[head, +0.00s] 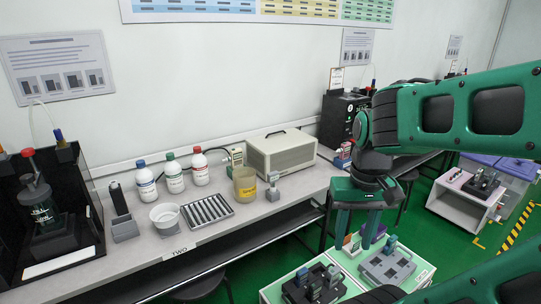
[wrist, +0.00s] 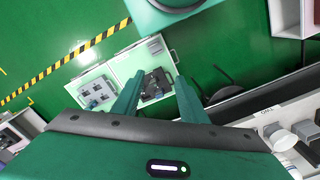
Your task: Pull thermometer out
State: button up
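No thing can be told for certain as the thermometer; the small testers are too small to read. A dark holder (head: 297,293) on a white-and-green stand carries several small upright testers (head: 331,275). Beside it a grey holder (head: 401,271) has square openings and a blue-topped tester (head: 391,243) at its back. In the wrist view the dark holder (wrist: 154,85) shows between the fingers and the grey holder (wrist: 97,92) left of them. My gripper (head: 355,235) is open and empty, pointing down above the stand, its fingers (wrist: 157,88) well apart.
The long bench (head: 230,232) at left bears bottles (head: 173,174), a white bowl (head: 165,215), a slotted tray (head: 207,210), a yellow beaker (head: 245,183) and a beige box (head: 281,153). Another stand (head: 463,205) is at right. Green floor (head: 255,265) lies between bench and stand.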

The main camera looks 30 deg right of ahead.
jog(key=w+d+r+m+h, duration=0.1)
jog(key=w+d+r, duration=0.1)
jog(key=w, duration=0.3)
jog(key=w+d+r+m, duration=0.1)
jog(key=w+d+r, duration=0.1)
jog(key=w, duration=0.2)
jog(key=m, duration=0.9)
send_over(273, 173)
jog(key=shift+y, duration=0.4)
notch_tip(273, 173, down, 6)
jog(key=shift+r, duration=0.25)
jog(key=shift+w+f, duration=0.15)
jog(key=shift+f, duration=0.25)
notch_tip(273, 173, down, 10)
jog(key=shift+f, duration=0.1)
grip_shut()
